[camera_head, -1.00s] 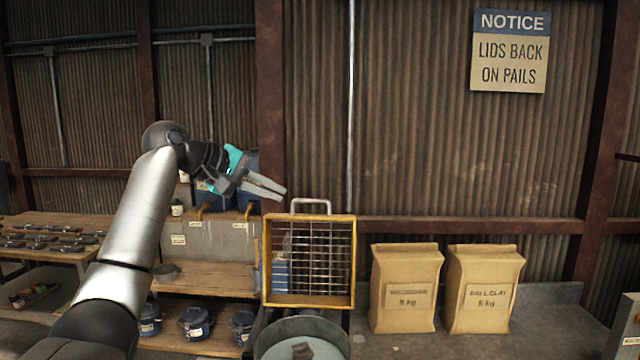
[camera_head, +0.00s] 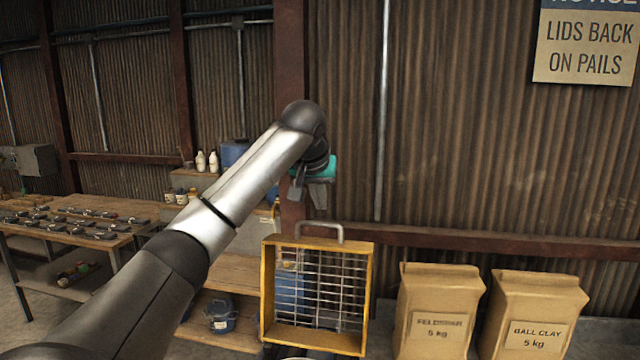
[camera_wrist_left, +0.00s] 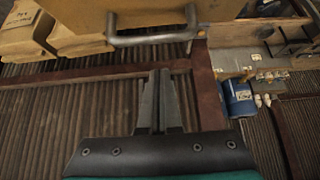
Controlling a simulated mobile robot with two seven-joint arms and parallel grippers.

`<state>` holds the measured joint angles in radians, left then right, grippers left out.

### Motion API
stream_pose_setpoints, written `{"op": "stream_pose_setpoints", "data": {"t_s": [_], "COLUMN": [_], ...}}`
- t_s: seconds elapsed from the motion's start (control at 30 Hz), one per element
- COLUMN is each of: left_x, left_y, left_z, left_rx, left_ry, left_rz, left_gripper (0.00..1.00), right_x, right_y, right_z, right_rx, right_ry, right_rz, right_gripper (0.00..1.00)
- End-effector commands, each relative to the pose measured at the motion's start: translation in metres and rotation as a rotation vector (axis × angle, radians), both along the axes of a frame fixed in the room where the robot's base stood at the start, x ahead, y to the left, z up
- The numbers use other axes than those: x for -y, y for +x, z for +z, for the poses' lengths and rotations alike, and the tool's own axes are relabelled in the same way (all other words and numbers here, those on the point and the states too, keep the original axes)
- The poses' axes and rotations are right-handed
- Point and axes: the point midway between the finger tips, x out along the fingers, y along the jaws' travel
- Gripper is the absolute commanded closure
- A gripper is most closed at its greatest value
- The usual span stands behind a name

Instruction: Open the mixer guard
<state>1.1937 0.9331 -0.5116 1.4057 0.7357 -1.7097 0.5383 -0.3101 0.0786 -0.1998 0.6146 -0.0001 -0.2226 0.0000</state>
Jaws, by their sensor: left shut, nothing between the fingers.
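The mixer guard (camera_head: 367,300) is a yellow-framed grid of metal bars, standing upright in the head view. A grey bar handle (camera_head: 320,226) is on its top edge. In the left wrist view the handle (camera_wrist_left: 152,40) lies across the top, beyond the fingertips, against the yellow panel. My left gripper (camera_head: 309,203) is above and slightly left of the handle, pointing down, apart from it. In the left wrist view its fingers (camera_wrist_left: 160,75) are together with nothing between them. The mixer drum below the guard is almost wholly out of the head view. My right gripper is not in view.
Two paper bags, feldspar (camera_head: 437,312) and ball clay (camera_head: 533,315), stand right of the guard. A corrugated wall (camera_head: 450,150) is behind. A table with small dark items (camera_head: 75,222) is at the left. Shelves with blue pails (camera_head: 221,314) stand behind my arm.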

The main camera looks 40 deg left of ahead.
Motion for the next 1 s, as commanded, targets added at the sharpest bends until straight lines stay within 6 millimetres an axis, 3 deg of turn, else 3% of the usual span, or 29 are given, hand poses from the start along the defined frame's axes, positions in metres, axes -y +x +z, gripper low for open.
{"op": "stream_pose_setpoints", "data": {"t_s": [0.13, 0.53, 1.0], "left_x": [-0.01, 0.007, 0.011], "left_y": [0.017, -0.013, -0.019], "left_z": [-0.026, -0.024, -0.024], "left_rx": [-0.005, 0.001, 0.002], "left_ry": [-0.001, 0.001, -0.001], "left_rz": [0.001, -0.001, 0.0], "left_gripper": [1.0, 1.0, 1.0], "right_x": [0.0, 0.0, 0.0], "right_y": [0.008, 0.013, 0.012], "right_z": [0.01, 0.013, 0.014], "right_rx": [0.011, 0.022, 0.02], "right_ry": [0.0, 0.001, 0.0], "right_rz": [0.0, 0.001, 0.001], "right_gripper": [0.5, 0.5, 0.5]}}
